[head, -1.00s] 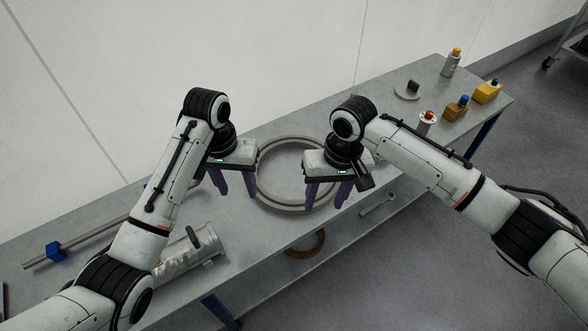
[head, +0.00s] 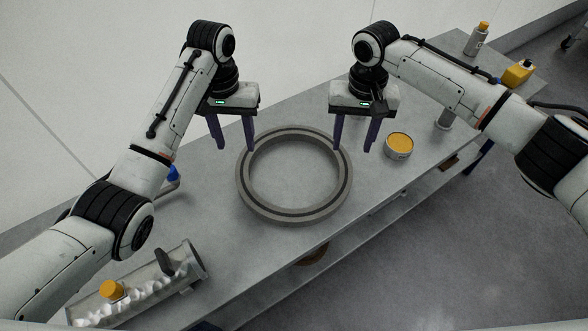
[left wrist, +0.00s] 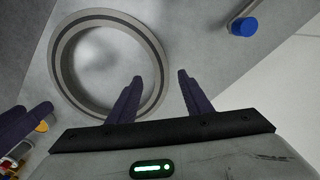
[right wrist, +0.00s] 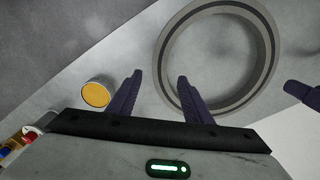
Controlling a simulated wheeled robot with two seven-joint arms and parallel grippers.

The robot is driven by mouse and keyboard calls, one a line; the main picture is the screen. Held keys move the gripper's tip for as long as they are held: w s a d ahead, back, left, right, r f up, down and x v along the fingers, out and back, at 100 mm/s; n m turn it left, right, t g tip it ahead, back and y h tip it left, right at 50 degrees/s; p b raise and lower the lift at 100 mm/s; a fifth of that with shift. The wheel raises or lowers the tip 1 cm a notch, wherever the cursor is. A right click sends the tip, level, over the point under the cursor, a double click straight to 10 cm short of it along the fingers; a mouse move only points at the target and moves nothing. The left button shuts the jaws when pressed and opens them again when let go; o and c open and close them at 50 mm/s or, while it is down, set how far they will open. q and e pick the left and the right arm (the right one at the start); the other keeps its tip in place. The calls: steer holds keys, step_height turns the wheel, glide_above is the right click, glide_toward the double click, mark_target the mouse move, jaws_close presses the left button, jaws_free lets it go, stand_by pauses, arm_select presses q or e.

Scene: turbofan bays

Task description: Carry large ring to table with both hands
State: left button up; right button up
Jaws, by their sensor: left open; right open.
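The large ring (head: 250,197) is a grey metal ring with a dark groove, lying flat on the grey table (head: 225,262). It also shows in the left wrist view (left wrist: 62,75) and the right wrist view (right wrist: 262,75). My left gripper (head: 232,146) is open and empty, above the ring's far left side. My right gripper (head: 354,148) is open and empty, above the far right side. Both sets of fingers point down and appear apart from the ring; their exact height is hard to tell.
A tin with a yellow top (head: 398,145) stands right of the ring. A blue-ended item (head: 173,174) is left of the ring. Bottles (head: 477,40) stand at the far right.

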mark_target(242, 169)
arm_select(q)
steer(key=shift+f, duration=5.15)
arm_select(e)
steer(key=shift+f, duration=5.2)
arm_select(q)
jaws_close()
arm_select(e)
jaws_close()
arm_select(q)
steer(key=shift+r, duration=0.1)
arm_select(e)
steer(key=shift+w+r, duration=0.1)
steer(key=shift+r, duration=0.05)
